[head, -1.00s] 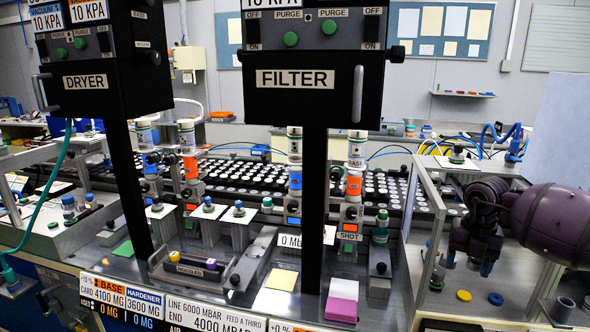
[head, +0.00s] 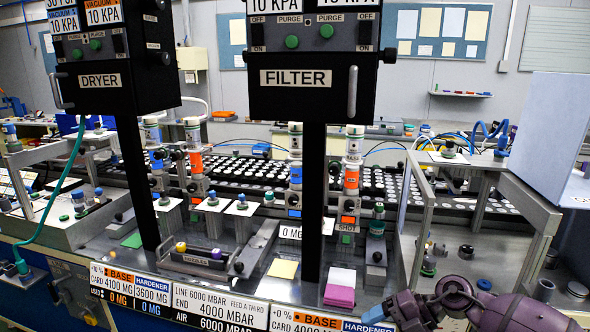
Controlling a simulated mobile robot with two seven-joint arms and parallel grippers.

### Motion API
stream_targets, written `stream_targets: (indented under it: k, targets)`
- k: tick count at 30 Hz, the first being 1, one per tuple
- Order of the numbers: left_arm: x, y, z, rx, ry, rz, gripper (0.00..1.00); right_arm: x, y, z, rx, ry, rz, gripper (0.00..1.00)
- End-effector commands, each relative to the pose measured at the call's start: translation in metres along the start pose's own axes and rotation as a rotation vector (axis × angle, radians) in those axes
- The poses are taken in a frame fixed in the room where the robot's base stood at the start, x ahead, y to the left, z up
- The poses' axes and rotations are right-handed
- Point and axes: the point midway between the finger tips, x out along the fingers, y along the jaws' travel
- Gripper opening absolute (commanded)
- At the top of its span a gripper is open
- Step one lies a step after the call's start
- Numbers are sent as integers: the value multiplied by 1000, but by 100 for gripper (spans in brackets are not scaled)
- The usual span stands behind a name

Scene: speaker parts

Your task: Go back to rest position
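My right arm comes in low at the right, and its purple links (head: 505,312) cross the front of the right-hand enclosure. My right gripper (head: 379,315) is at the bottom edge, beside the lower right label plate. A blue patch shows at its tip. It is partly cut off, and I cannot tell whether its fingers are open or holding anything. My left gripper is not in view.
The black FILTER box (head: 312,77) stands on a post in the middle, and the DRYER box (head: 112,80) at the left. A pink block (head: 340,294) and a yellow pad (head: 283,268) lie on the grey bench. A pale panel (head: 552,130) stands at the right.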

Motion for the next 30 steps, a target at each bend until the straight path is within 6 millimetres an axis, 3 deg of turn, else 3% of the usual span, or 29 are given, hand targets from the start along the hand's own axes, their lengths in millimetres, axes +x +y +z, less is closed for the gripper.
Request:
stream_targets:
  k: [3,6,11,14,17,23,30]
  targets:
    - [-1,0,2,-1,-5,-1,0,28,6,-23,75,17,266,65]
    - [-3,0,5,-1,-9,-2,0,38,11,-35,161,-8,477,65]
    - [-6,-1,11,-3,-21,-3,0,38,7,-43,346,-104,782,65]
    - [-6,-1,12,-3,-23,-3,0,31,-8,-43,491,-194,941,65]
    - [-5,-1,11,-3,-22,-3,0,22,-32,-42,654,-303,1073,65]
    - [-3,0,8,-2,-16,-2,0,6,-106,-48,1028,-547,1242,65]
    - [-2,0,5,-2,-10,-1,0,1,-210,-87,1488,-803,1276,65]
